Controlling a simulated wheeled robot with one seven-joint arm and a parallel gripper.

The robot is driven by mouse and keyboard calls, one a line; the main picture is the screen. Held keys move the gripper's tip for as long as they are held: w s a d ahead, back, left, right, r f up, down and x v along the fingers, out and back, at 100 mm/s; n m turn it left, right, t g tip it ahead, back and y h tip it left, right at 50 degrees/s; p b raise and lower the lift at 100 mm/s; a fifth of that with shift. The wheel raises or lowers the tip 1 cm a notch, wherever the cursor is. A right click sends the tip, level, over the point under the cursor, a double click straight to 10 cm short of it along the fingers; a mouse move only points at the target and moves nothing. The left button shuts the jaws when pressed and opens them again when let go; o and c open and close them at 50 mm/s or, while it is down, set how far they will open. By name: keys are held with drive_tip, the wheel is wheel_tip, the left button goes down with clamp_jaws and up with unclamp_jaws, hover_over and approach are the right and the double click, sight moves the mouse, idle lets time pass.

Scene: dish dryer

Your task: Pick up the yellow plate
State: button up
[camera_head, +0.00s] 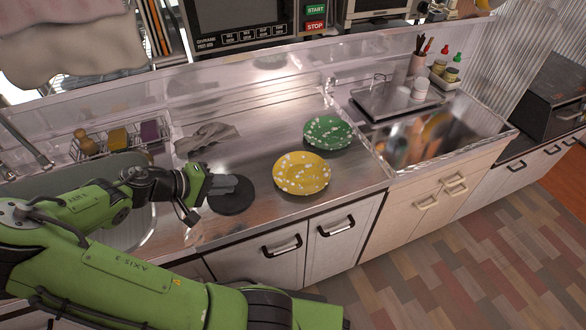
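The yellow plate (301,173) with pale speckles lies on the metal counter near its front edge, right of the middle of the counter. My gripper (226,184) is to the left of the plate, apart from it, with its fingers pointing right over a black round disc (233,204). The fingers look close together, but the gap between them is too small to make out. No plate is in the gripper. My green arm comes in from the lower left.
A green speckled plate (328,131) lies just behind the yellow one. A grey cloth (206,139) and a wire rack (118,138) are at the back left. Bare counter (262,142) lies behind the gripper and left of the plates.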

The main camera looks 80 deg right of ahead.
sight(279, 181)
drive_tip(key=b+x, duration=0.5)
drive_tip(key=x, duration=1)
drive_tip(key=shift+s+d+f, duration=0.1)
drive_tip(key=shift+d+f, duration=0.15)
drive_tip(key=shift+d, duration=0.05)
clamp_jaws()
drive_tip(key=shift+a+r, duration=0.1)
